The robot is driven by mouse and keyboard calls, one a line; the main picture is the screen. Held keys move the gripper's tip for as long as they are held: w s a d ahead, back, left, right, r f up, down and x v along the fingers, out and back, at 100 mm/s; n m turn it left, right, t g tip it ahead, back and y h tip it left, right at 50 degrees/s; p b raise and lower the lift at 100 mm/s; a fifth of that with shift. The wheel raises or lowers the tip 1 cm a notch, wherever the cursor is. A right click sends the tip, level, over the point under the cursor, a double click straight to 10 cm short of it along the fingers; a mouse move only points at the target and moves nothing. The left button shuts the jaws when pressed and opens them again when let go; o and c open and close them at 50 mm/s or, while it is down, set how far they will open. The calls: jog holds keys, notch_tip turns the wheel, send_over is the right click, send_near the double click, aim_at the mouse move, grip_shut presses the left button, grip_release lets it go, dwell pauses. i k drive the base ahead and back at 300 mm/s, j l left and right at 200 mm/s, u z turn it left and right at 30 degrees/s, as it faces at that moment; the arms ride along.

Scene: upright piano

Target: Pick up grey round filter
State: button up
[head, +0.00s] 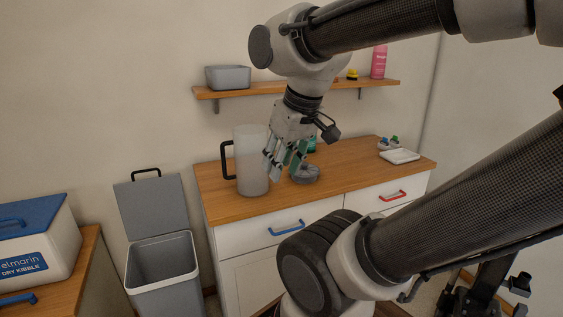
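A grey round object, which looks like the filter (305,174), lies on the wooden top of the white cabinet, just right of the tall pitcher. My gripper (281,170) points down over the counter between the pitcher and the filter. Its fingers are spread apart, with nothing visible between them. The right-hand finger overlaps the filter's left edge in the picture. I cannot tell whether it touches it.
A frosted pitcher (252,177) with a black handle stands close left of my gripper. A green item (311,146) is partly hidden behind the gripper. A white tray (400,156) lies at the counter's right. A shelf (240,91) hangs above. An open grey bin (163,270) stands left.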

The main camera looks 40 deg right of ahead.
aim_at(308, 174)
jog(key=i+j+z, duration=0.45)
jog(key=j, duration=0.15)
jog(key=i+j+z, duration=0.2)
jog(key=j, duration=0.15)
